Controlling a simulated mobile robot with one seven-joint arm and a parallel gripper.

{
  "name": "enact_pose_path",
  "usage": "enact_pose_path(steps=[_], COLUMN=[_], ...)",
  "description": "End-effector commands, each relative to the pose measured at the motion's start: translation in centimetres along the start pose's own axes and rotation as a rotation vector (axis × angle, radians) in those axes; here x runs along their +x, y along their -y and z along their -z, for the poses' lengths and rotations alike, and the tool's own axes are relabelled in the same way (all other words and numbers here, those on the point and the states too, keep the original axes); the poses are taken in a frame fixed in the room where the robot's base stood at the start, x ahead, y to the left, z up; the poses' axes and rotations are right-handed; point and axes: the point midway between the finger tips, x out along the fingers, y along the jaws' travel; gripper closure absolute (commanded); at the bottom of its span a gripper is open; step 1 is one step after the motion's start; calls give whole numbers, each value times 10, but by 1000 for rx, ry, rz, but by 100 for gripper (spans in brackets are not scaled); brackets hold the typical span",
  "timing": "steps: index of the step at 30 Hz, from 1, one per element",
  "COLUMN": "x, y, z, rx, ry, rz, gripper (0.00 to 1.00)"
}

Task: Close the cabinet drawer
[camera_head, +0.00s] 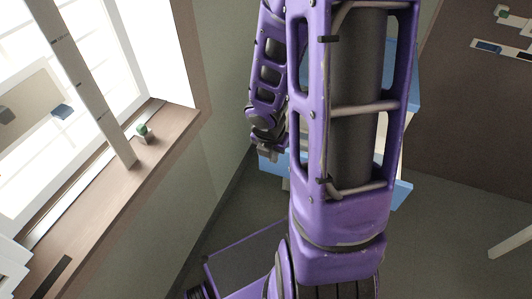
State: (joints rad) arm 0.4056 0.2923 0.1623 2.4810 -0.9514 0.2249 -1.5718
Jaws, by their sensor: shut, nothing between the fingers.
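A blue and pale cabinet (404,75) stands behind my purple arm, which hides most of it. Blue panel parts show low on its left, beside my gripper, and at its lower right (401,194). I cannot tell which of these belongs to the drawer, or how far the drawer stands out. My gripper (268,157) is small in the view, points down and is shut and empty. It overlaps the left blue part in the picture; I cannot tell whether it touches it.
A bright window with a brown wooden sill (160,135) runs along the left wall. A small green-topped pot (143,131) stands on the sill. A dark wall panel with fittings (487,48) is at upper right. Dark floor (450,225) shows at lower right, with a pale bar (510,242) at its edge.

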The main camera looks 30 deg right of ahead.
Motion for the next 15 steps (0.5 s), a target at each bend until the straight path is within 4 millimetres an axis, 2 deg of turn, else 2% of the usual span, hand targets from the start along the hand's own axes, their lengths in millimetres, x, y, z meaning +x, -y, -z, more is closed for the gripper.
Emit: enact_pose_path(steps=[3, 7, 15], x=[7, 21, 70], y=[12, 13, 14], z=[14, 17, 18], rx=[-45, -52, -50], ry=[-28, -31, -30], rz=[24, 26, 25], gripper=[100, 100, 100])
